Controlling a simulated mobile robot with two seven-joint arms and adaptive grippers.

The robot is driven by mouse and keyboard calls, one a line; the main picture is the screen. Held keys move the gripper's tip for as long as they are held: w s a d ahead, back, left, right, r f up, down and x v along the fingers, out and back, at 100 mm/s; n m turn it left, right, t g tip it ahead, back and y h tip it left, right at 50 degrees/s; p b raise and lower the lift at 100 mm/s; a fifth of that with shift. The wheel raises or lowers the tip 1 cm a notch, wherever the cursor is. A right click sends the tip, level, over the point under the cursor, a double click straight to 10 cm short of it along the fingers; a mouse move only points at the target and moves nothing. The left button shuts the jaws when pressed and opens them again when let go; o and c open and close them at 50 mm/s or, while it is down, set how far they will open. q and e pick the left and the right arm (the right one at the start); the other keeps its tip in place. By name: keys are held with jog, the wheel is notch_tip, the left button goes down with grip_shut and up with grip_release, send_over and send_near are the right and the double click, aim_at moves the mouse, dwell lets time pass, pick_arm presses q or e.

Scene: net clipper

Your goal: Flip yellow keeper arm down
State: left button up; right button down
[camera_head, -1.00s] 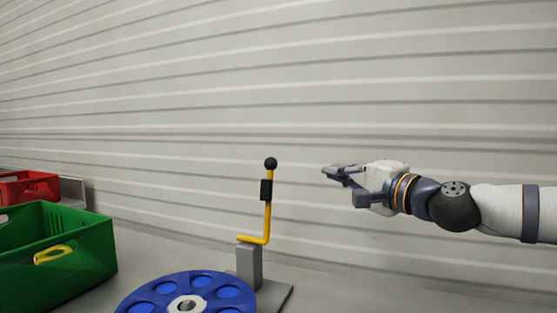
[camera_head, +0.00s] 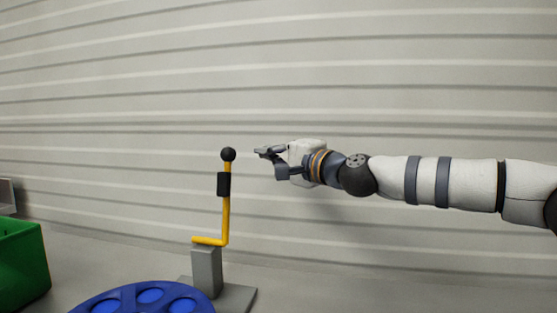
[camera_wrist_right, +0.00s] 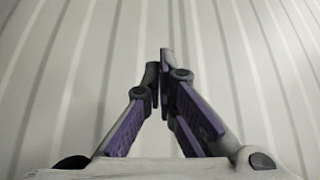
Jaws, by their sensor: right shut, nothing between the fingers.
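The yellow keeper arm (camera_head: 227,213) stands upright in the head view, with a black ball at its top and a black sleeve below the ball. Its lower end bends left over a grey post (camera_head: 206,271). My right gripper (camera_head: 263,153) is just right of the black ball, at about its height, and a gap shows between them in the picture. The gripper is shut and empty; its fingers (camera_wrist_right: 160,75) meet in the right wrist view, with only the wall behind. My left gripper is not in view.
A blue wheel with round holes (camera_head: 182,305) lies in front of the post. A green crate (camera_head: 22,265) stands at the far left. The ribbed wall (camera_head: 400,90) is behind. The surface right of the post looks clear.

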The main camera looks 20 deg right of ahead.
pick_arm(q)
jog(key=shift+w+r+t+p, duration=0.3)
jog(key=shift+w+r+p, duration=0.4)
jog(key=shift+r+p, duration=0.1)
pick_arm(e)
jog(key=a, duration=0.4)
jog(key=shift+w+a, duration=0.1)
jog(key=shift+w, duration=0.25)
